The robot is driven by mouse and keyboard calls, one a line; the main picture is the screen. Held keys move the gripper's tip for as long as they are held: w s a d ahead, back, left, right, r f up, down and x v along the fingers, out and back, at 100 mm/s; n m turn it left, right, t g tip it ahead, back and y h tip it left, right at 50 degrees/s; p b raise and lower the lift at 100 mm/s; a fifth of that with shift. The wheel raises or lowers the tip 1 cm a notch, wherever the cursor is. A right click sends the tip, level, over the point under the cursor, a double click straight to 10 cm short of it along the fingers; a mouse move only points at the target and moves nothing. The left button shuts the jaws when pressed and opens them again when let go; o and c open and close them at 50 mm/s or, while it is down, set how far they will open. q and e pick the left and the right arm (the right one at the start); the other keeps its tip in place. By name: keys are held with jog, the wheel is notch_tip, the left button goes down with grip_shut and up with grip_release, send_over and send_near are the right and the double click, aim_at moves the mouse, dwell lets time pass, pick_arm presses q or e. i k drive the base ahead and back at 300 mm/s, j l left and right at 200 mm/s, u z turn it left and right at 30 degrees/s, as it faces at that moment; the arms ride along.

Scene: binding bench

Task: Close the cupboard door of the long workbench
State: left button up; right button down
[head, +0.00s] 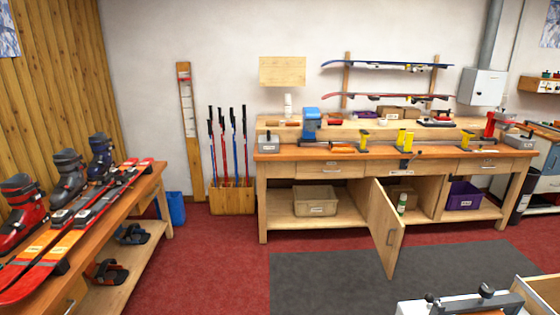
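The long workbench (275,157) stands against the back wall. Its cupboard door (383,226), plain wood, stands wide open in the middle of the bench front. It appears hinged at its left edge, with the free edge swung out toward me over the floor. A dark handle (390,237) sits near that free edge. The open cupboard behind the door shows a bottle (402,204) and a box (399,192), partly hidden by the door. Neither of my grippers shows in the head view.
A dark mat (325,283) lies before the bench. A ski table (150,186) with boots stands at left; a pole box (232,200) stands beyond it. A white device with black knobs (460,304) fills the bottom right. Red carpet (215,265) is clear between the ski table and mat.

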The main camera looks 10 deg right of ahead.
aim_at(387, 229)
jog(key=i+l+z, duration=0.15)
jog(key=i+z, duration=0.65)
jog(key=i+j+z, duration=0.1)
jog(key=i+z, duration=0.25)
jog(key=i+j+z, duration=0.45)
jog(key=i+j, duration=0.15)
jog(key=i, duration=0.35)
jog(key=i+j+z, duration=0.5)
jog(key=i+j, duration=0.35)
jog(key=j, duration=0.1)
